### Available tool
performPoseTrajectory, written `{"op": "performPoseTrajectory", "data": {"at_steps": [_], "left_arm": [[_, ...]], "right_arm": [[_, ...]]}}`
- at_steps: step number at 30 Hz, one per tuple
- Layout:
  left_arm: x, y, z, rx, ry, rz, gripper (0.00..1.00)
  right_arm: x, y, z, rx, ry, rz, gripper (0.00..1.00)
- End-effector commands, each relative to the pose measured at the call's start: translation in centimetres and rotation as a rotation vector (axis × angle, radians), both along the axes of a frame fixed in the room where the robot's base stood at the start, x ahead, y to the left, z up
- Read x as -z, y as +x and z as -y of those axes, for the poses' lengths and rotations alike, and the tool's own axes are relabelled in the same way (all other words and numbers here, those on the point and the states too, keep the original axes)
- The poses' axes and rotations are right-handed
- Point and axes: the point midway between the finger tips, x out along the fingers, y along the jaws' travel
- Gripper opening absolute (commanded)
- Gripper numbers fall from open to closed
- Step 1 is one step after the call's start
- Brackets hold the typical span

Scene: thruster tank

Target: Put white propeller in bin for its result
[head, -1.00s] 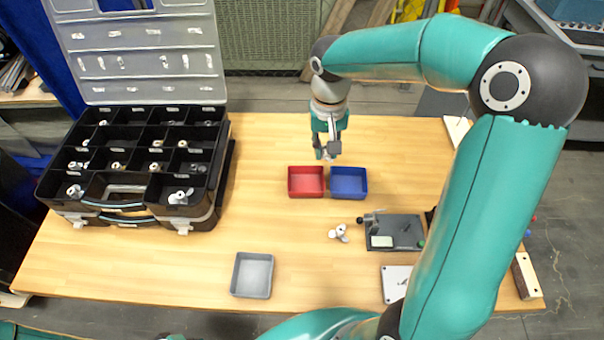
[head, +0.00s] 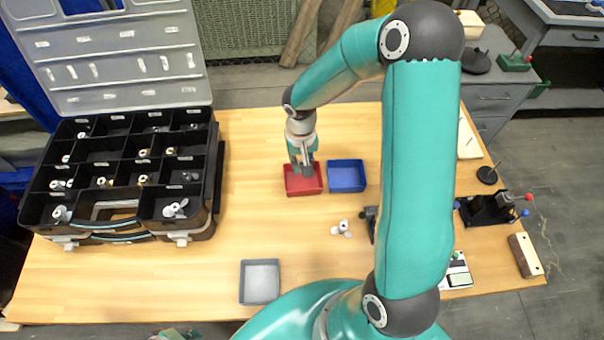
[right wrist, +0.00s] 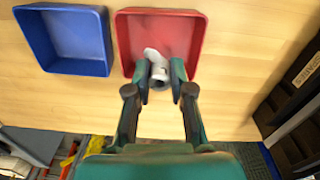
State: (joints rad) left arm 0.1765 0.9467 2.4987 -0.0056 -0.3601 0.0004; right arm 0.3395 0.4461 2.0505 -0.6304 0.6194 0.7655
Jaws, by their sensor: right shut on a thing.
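My right gripper (head: 304,172) is over the red bin (head: 290,190). In the right wrist view my right gripper (right wrist: 160,75) is shut on a white propeller (right wrist: 154,58), with the red bin (right wrist: 197,30) beneath it. The fingers hide part of the propeller, and I cannot tell whether it touches the bin floor. In the head view the held propeller is hidden by the gripper. The blue bin (head: 347,175) stands just right of the red one and looks empty; it also shows in the right wrist view (right wrist: 75,40). My left gripper's jaws are not seen.
Another white propeller (head: 342,228) lies on the table (head: 200,280). A grey tray (head: 260,282) stands in front, empty. An open black compartment case (head: 115,222) with several propellers fills the left. A black device (head: 487,208) and a wooden block (head: 526,254) are at the right edge.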

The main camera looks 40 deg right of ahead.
Motion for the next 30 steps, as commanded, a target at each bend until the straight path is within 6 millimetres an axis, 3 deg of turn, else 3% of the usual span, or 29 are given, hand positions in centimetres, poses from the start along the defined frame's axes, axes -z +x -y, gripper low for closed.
{"op": "performPoseTrajectory", "data": {"at_steps": [3, 8, 15, 28, 29, 30], "left_arm": [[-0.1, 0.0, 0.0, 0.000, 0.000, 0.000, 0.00], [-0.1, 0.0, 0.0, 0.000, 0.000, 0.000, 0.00], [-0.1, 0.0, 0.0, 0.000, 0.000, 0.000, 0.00], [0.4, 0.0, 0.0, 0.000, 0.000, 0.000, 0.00], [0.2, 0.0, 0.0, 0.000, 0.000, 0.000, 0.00], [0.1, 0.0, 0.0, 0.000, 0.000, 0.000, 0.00]], "right_arm": [[1.8, -0.1, 0.0, 0.001, 0.001, -0.003, 0.08], [2.8, -0.1, 0.0, 0.001, 0.001, -0.001, 0.08], [5.8, -0.1, 0.1, 0.001, 0.000, -0.002, 0.08], [6.6, -0.1, 0.1, 0.002, 0.000, 0.000, 0.08], [6.4, -0.1, 0.1, 0.002, 0.000, 0.000, 0.27], [6.4, -0.1, 0.1, 0.002, 0.000, 0.000, 0.34]]}}
